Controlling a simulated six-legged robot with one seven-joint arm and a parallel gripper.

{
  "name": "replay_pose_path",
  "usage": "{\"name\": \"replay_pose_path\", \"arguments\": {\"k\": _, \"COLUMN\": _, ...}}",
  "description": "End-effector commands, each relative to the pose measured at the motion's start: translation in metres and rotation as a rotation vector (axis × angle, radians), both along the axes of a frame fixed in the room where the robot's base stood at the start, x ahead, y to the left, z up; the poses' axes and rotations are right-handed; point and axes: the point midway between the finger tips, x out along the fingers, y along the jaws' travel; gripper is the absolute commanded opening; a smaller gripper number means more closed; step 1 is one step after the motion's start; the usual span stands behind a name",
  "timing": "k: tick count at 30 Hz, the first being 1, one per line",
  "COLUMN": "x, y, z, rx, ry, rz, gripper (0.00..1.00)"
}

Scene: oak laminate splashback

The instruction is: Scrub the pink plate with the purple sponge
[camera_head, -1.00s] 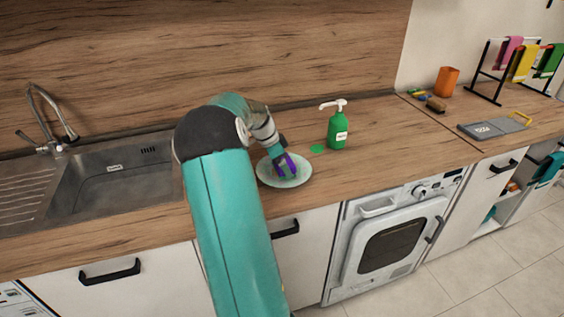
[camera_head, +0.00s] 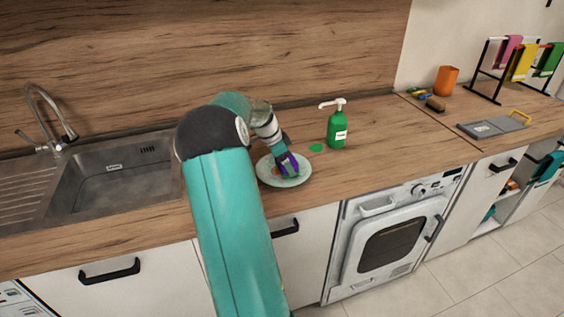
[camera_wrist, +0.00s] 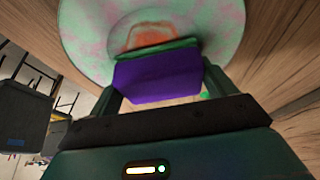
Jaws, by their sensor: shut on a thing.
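The plate (camera_head: 266,176) lies flat on the wooden counter near its front edge. In the wrist view the plate (camera_wrist: 82,32) is pale green-white with pink patches, and an orange-brown mark (camera_wrist: 150,32) shows near its middle. My gripper (camera_head: 286,163) is over the plate and shut on the purple sponge (camera_wrist: 158,82). The sponge's green layer (camera_wrist: 155,50) faces the plate. It looks to be at or very near the plate's surface, but I cannot tell whether it touches. The gripper hides part of the plate in the head view.
A green soap bottle (camera_head: 337,128) with a white pump stands right of the plate, beside a small green patch (camera_head: 316,148) on the counter. The sink (camera_head: 118,180) is at left. An orange cup (camera_head: 446,81) and a cloth rack (camera_head: 487,75) are far right.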

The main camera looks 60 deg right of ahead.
Motion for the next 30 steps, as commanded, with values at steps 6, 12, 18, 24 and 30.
{"name": "replay_pose_path", "arguments": {"k": 6, "x": 0.007, "y": 0.007, "z": 0.000, "rx": 0.000, "ry": 0.000, "rz": 0.002, "gripper": 0.65}}
{"name": "replay_pose_path", "arguments": {"k": 12, "x": 0.015, "y": 0.014, "z": -0.001, "rx": 0.000, "ry": 0.000, "rz": 0.002, "gripper": 0.65}}
{"name": "replay_pose_path", "arguments": {"k": 18, "x": 0.015, "y": 0.015, "z": -0.001, "rx": 0.000, "ry": 0.000, "rz": 0.000, "gripper": 0.65}}
{"name": "replay_pose_path", "arguments": {"k": 24, "x": 0.008, "y": 0.008, "z": -0.001, "rx": -0.001, "ry": 0.001, "rz": 0.000, "gripper": 0.65}}
{"name": "replay_pose_path", "arguments": {"k": 30, "x": 0.001, "y": 0.001, "z": -0.002, "rx": -0.001, "ry": 0.001, "rz": 0.000, "gripper": 0.65}}
